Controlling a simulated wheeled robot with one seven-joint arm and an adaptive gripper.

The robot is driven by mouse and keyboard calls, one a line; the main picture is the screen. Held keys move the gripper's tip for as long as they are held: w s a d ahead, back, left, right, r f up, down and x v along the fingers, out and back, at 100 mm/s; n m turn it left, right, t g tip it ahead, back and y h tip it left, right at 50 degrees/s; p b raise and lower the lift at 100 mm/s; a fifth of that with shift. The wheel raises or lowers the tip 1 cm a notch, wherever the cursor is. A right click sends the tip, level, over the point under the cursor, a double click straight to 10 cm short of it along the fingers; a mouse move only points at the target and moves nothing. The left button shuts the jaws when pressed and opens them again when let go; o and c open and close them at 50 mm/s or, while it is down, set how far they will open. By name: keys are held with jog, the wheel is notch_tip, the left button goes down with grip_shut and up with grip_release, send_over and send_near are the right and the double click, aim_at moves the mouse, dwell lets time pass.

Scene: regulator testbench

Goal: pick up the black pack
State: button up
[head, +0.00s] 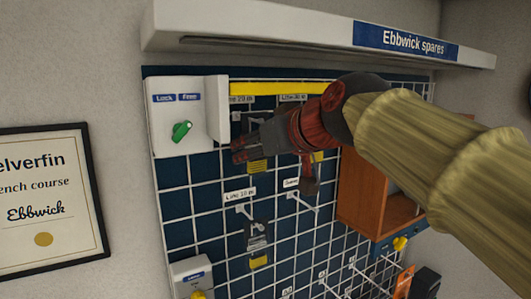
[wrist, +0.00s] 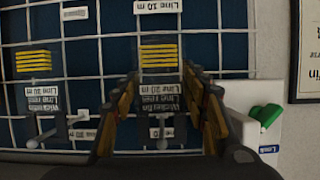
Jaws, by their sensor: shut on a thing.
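A black pack with yellow stripes (wrist: 159,52) sits between the fingers of my gripper (wrist: 160,86) in the wrist view; its upside-down print appears to read "Line 20 m". My gripper is shut on this pack, one finger along each side. In the head view my gripper (head: 240,150) reaches in from the right to the upper left of the grid board, and the pack's yellow-striped end (head: 258,166) shows below it. A metal hook (wrist: 161,141) shows at the pack's far end; whether the pack still hangs on it I cannot tell.
A similar striped pack (wrist: 34,62) hangs beside it, and another (head: 257,245) hangs below. A white Lock/Free box (head: 172,100) with a green knob (head: 181,131) stands close on the left. A brown box (head: 362,190) is on the right; a shelf (head: 300,30) overhangs the board.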

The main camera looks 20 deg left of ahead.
jog(key=shift+r, duration=0.4)
jog(key=shift+s+d+r+b, duration=0.15)
jog(key=shift+d+r+b, duration=0.05)
jog(key=shift+b, duration=0.1)
jog(key=s+d+b, duration=0.5)
jog(key=s+d, duration=0.6)
jog(key=d, duration=0.2)
jog(key=shift+d, duration=0.35)
